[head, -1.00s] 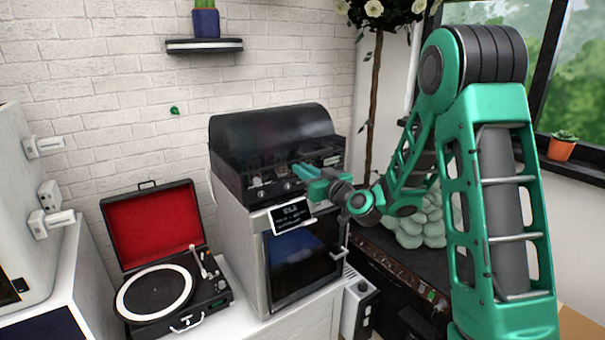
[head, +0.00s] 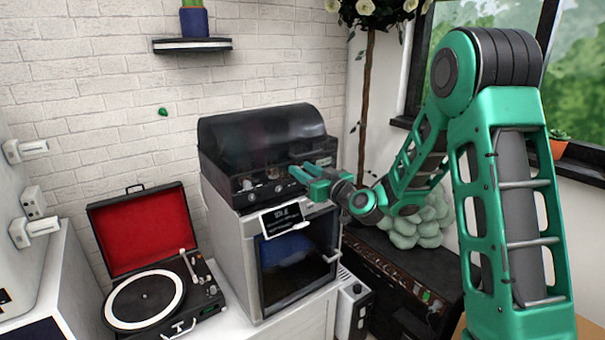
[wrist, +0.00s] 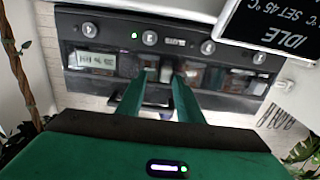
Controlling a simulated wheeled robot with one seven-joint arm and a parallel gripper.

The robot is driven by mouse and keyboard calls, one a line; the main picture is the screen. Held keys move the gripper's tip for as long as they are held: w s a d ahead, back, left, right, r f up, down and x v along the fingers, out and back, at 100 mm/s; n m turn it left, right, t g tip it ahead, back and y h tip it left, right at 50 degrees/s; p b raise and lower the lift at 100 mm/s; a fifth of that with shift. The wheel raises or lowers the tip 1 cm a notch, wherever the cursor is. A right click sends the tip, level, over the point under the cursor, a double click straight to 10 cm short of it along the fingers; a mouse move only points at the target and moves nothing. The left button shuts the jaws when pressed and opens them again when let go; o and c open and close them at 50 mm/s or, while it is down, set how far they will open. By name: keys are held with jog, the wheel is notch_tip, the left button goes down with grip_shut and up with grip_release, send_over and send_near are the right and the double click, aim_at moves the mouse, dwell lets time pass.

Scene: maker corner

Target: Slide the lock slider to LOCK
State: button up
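The black-hooded machine (head: 265,140) stands on a pale grey cabinet, with a control panel along its front. In the wrist view its front panel (wrist: 109,40) shows upside down, with several round knobs, a small readout (wrist: 95,61) and a green light. A small light grey piece (wrist: 166,74) shows between my fingertips; it may be the lock slider, but I cannot read a LOCK mark. My gripper (head: 298,170) is at the panel's front, and it also shows in the wrist view (wrist: 156,80). Its two green fingers are apart. I cannot tell whether they touch the piece.
A tilted status screen (wrist: 275,25) reading IDLE sits close beside my gripper; in the head view it is below the fingers (head: 281,217). An open record player (head: 145,297) stands to the left. A leafy plant and a window are to the right.

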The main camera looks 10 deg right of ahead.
jog(key=shift+s+a, duration=0.1)
jog(key=v, duration=1)
jog(key=shift+s, duration=0.2)
